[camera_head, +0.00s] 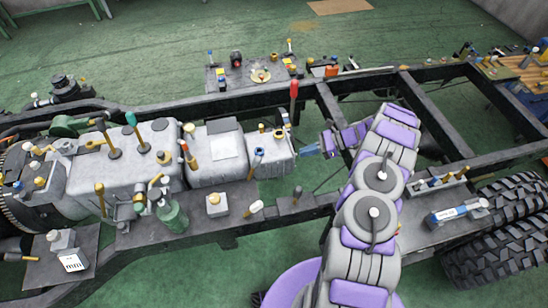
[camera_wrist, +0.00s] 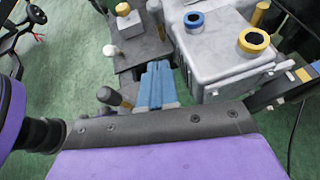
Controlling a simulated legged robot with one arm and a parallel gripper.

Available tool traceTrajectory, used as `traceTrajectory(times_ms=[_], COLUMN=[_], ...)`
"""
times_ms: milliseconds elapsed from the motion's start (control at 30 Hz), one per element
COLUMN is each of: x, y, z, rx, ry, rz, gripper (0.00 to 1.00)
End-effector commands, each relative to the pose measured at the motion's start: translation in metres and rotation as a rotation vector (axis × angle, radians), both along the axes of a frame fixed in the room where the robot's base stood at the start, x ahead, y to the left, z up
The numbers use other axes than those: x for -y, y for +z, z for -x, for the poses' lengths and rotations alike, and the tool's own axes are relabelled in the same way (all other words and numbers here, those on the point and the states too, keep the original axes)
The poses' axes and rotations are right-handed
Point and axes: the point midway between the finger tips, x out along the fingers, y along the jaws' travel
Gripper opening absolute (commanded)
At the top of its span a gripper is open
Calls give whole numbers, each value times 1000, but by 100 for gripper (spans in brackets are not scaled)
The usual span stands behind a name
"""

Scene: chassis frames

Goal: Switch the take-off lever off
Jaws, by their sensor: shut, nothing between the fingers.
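Several levers stand on the grey gearbox housing (camera_head: 150,160), and I cannot tell which is the take-off lever.
The black chassis frame (camera_head: 420,85) has cross members right of the housing. A green bottle (camera_head: 171,215) stands on the near side. A large tyre (camera_head: 500,235) is at lower right. Green floor (camera_head: 215,265) is open in front. A white-knobbed lever (camera_wrist: 110,51) shows in the wrist view.

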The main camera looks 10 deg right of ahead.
Motion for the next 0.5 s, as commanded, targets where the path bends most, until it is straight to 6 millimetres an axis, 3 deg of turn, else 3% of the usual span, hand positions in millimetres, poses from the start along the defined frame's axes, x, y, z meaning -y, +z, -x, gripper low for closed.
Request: traceTrajectory(times_ms=[333,500], x=[-2,-24], y=[-3,-13], z=[-1,-4], rx=[2,0], ry=[3,6], rz=[-5,-9], gripper=[0,0])
